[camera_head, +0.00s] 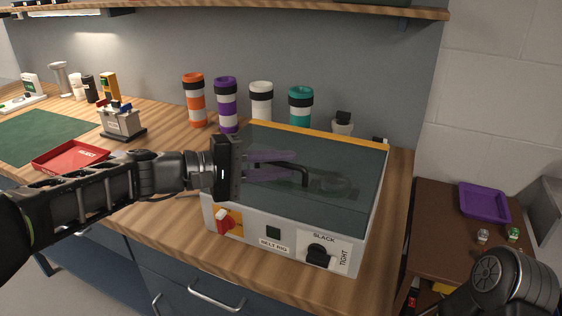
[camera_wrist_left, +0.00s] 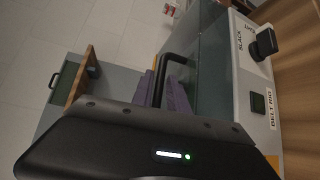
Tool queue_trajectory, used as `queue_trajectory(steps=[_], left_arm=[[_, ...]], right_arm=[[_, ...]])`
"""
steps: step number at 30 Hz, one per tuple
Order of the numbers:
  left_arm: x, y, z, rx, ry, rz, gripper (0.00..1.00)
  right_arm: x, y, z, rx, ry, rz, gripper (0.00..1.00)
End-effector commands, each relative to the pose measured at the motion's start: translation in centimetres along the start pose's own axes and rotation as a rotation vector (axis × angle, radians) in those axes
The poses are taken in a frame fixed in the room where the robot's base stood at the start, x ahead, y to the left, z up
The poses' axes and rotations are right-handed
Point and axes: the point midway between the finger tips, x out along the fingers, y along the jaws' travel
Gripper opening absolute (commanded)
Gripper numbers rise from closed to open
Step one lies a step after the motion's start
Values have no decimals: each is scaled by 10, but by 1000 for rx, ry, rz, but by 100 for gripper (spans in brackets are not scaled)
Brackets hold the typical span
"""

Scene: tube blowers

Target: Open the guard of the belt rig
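The belt rig (camera_head: 290,238) is a pale grey box at the bench's front edge, labelled BELT RIG. Its guard (camera_head: 345,160) is a dark see-through cover lying flat over the top, down. A black bar handle (camera_head: 305,177) stands on the guard; the handle also shows in the left wrist view (camera_wrist_left: 164,72). My left gripper (camera_head: 300,160) is over the guard, its purple-grey fingers at the handle, one on each side in the left wrist view (camera_wrist_left: 163,92). I cannot tell whether they press on it. My right gripper is out of view.
The rig's front has a red-and-yellow switch (camera_head: 229,221) and a black SLACK/TIGHT knob (camera_head: 320,254). Several striped tubes (camera_head: 226,105) stand behind it. A red tray (camera_head: 70,157) lies left. A brown side table (camera_head: 450,230) with a purple tray (camera_head: 484,204) is right.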

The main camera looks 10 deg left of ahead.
Motion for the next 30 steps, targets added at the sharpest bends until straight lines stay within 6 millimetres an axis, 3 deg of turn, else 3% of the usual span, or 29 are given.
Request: queue_trajectory(steps=[9, 16, 30], left_arm=[[4, 0, 0, 1, 0, 0, 19], [3, 0, 0, 0, 0, 0, 1], [3, 0, 0, 0, 0, 0, 0]], right_arm=[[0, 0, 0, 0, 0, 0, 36], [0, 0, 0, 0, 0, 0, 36], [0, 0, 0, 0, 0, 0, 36]])
